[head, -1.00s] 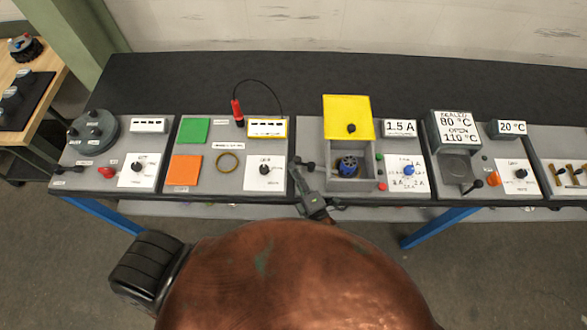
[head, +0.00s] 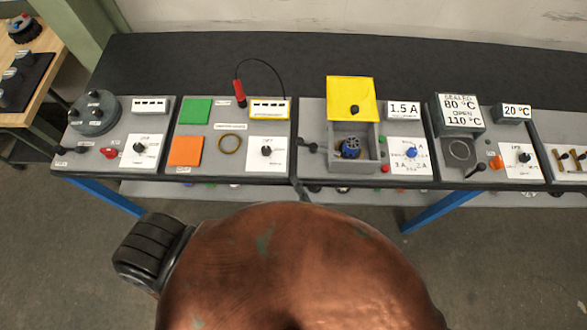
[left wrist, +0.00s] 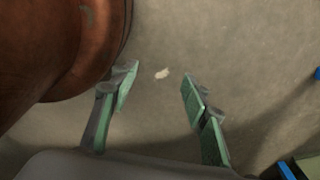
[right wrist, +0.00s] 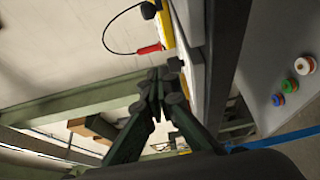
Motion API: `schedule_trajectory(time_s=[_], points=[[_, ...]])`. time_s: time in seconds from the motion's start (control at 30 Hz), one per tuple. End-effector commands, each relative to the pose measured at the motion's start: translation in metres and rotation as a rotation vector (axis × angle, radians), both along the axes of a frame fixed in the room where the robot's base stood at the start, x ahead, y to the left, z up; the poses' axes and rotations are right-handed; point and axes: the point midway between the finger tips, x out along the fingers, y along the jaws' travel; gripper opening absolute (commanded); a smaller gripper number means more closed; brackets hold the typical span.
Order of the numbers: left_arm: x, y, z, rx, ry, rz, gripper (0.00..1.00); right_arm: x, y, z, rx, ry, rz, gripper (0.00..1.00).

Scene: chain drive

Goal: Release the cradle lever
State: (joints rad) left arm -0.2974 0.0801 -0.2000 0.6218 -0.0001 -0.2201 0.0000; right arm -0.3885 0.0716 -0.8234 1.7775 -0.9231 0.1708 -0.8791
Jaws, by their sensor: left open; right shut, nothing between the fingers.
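A small dark lever (head: 309,146) with a black knob sits on the grey panel, just left of the open-topped grey box (head: 370,164). The box holds a blue round part (head: 352,148), and its yellow lid (head: 350,92) stands raised. No label on the lever is readable. My right gripper (head: 302,190) is mostly hidden by my body in the head view; a thin tip shows at the bench's front edge, below and apart from the lever. In the right wrist view its fingers (right wrist: 158,80) meet, empty. My left gripper (left wrist: 157,82) is open and empty above the floor.
Other panels line the bench, including ones with a red-handled probe (head: 239,94), an orange square (head: 185,151) and a second black-knobbed lever (head: 478,168). The dark rear strip of the bench (head: 300,60) is clear. A wooden table (head: 40,60) stands at left.

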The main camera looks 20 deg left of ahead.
Motion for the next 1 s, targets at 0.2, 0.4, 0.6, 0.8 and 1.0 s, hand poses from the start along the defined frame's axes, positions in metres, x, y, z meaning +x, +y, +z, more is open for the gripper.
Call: schedule_trajectory(time_s=[0.2, 0.4, 0.6, 0.8, 1.0], points=[[-0.002, 0.0, -0.001, 0.0, 0.002, 0.0, 0.43, -0.01, -0.008, 0.0, -0.001, -0.001, 0.0, 0.0], [-0.002, 0.0, -0.001, 0.0, 0.002, 0.0, 0.43, -0.011, -0.008, 0.0, -0.001, -0.001, 0.0, 0.0], [-0.003, 0.0, 0.0, 0.0, 0.003, 0.001, 0.32, -0.006, -0.013, -0.015, -0.001, 0.042, -0.013, 0.0], [-0.002, 0.0, 0.011, 0.0, 0.002, 0.001, 0.18, 0.014, -0.066, -0.122, 0.018, 0.345, -0.136, 0.0], [0.0, 0.0, 0.03, 0.0, -0.002, 0.001, 0.05, -0.006, -0.203, -0.304, 0.118, 0.88, -0.487, 0.0]])
